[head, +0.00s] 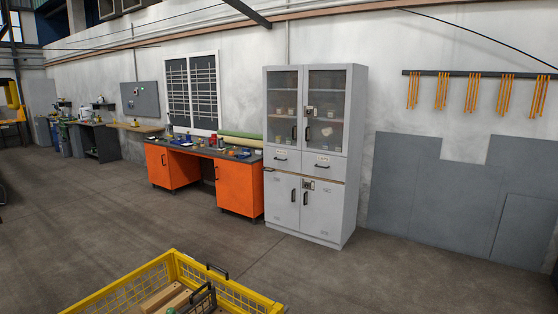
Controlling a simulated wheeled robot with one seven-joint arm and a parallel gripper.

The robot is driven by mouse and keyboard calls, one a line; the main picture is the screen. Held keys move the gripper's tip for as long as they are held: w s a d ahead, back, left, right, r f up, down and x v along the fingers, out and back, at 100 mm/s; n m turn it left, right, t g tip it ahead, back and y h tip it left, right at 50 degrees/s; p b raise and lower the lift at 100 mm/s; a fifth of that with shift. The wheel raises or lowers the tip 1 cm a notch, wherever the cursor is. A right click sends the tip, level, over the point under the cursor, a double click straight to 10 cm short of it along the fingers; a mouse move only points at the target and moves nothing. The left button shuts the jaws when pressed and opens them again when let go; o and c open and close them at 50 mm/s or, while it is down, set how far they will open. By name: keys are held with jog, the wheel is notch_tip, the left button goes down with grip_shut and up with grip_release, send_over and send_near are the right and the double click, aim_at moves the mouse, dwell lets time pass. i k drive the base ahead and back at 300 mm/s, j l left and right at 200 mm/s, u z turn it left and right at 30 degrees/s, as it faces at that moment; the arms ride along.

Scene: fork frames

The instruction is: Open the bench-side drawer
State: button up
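A tall light grey cabinet (338,205) stands against the wall, right of an orange workbench. It has two drawers side by side at mid-height, between glass doors above and solid doors below. The left drawer (283,154) is on the bench side and has a dark handle (280,159). It looks shut, but a thin brown edge runs below the drawers and a small gap cannot be ruled out. The right drawer (330,170) has a similar handle and looks shut. My gripper is not in view.
The orange workbench (240,185) with tools on top stands left of the cabinet. A yellow mesh crate (173,262) holding wooden pieces is in the near foreground. Open concrete floor (200,235) lies between the crate and the cabinet. Grey panels (415,190) line the right wall.

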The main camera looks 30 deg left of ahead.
aim_at(292, 154)
jog(key=i+j+u, duration=0.15)
jog(key=i, duration=0.3)
jog(key=i+j+u, duration=0.15)
jog(key=i, duration=0.25)
jog(key=i+z, duration=0.15)
jog(key=i, duration=0.75)
jog(key=i+j+z, duration=0.2)
jog(key=i, duration=0.7)
jog(key=i+u, duration=0.75)
jog(key=i+l+u, duration=0.25)
jog(key=i+u, duration=0.15)
jog(key=i+j+u, duration=0.15)
jog(key=i+u, duration=0.9)
jog(key=u, duration=0.15)
jog(key=i+j+z, duration=0.1)
jog(key=i, duration=1.25)
jog(key=i+z, duration=0.2)
jog(key=i, duration=0.35)
jog(key=i+j+z, duration=0.2)
jog(key=i, duration=0.4)
jog(key=i+j+z, duration=0.15)
jog(key=i, duration=0.4)
